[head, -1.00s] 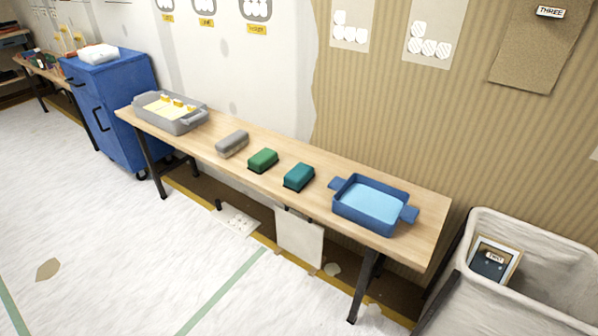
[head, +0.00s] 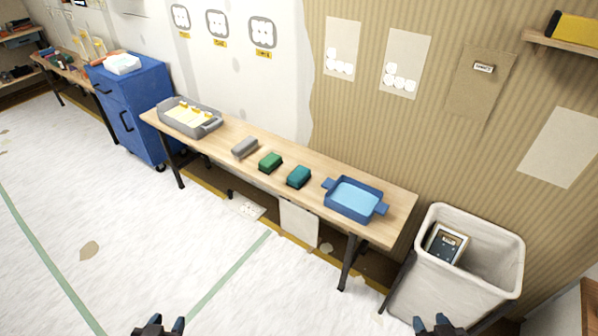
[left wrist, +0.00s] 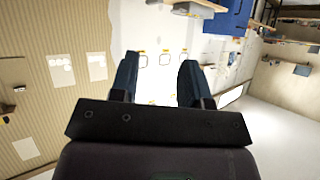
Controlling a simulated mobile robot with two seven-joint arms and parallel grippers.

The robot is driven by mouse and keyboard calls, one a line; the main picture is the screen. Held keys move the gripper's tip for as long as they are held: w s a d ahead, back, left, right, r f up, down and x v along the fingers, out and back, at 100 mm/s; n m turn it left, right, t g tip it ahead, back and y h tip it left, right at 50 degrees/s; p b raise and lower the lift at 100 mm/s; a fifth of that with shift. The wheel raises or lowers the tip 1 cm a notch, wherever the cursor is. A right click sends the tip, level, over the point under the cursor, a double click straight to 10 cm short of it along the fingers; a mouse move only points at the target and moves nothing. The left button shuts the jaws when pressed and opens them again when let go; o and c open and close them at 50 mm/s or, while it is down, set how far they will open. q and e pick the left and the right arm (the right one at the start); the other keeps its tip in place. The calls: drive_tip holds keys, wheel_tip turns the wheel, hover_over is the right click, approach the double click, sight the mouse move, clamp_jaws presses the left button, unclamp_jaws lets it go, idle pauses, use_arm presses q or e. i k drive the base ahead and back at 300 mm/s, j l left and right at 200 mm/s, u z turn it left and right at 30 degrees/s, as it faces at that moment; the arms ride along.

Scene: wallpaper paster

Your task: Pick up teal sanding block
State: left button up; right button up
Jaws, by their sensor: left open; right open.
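The teal sanding block (head: 299,177) sits on the wooden table (head: 400,212), between a green block (head: 270,162) and a blue tray (head: 353,200). My left gripper (head: 160,326) is at the bottom edge of the head view, open and empty, far from the table. Its two fingers also show in the left wrist view (left wrist: 158,82), apart with nothing between them. My right gripper (head: 438,326) is at the bottom edge, right of centre, open and away from the block.
A grey block (head: 245,147) and a grey tray (head: 215,125) with yellow contents are further left on the table. A blue cabinet (head: 140,100) stands beyond its left end. A pale bin (head: 470,300) stands at its right end. The floor in front is mostly clear.

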sight(301, 174)
drive_tip(key=i+j, duration=0.3)
drive_tip(key=i, duration=0.2)
drive_tip(key=i+j, duration=0.3)
drive_tip(key=i, duration=0.25)
drive_tip(key=i+j, duration=0.3)
drive_tip(key=i, duration=0.2)
